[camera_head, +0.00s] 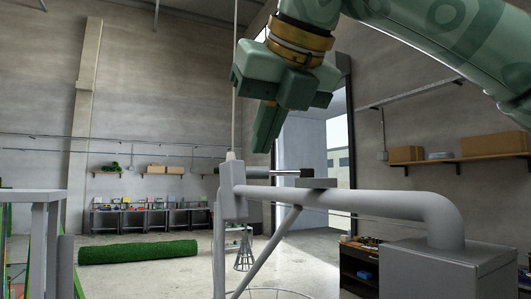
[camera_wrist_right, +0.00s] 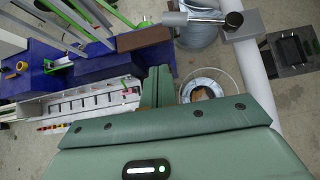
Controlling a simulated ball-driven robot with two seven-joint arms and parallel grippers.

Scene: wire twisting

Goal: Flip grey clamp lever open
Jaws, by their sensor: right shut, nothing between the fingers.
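The grey clamp (camera_head: 231,190) sits at the left end of a thick grey pipe (camera_head: 370,199). Its lever (camera_head: 280,173) is a thin rod lying about level above the pipe, with a metal-and-dark tip at its right end. The lever also shows at the top of the right wrist view (camera_wrist_right: 200,18). My right gripper (camera_head: 262,142) points down above the lever, apart from it in the picture. Its fingers (camera_wrist_right: 158,84) are together and hold nothing. My left gripper is in neither view.
The pipe bends down into a grey box (camera_head: 445,268) at the right. A thin cable (camera_head: 235,90) rises from the clamp. A blue bench with a white tray (camera_wrist_right: 90,105) lies below. A green roll (camera_head: 138,252) lies on the far floor.

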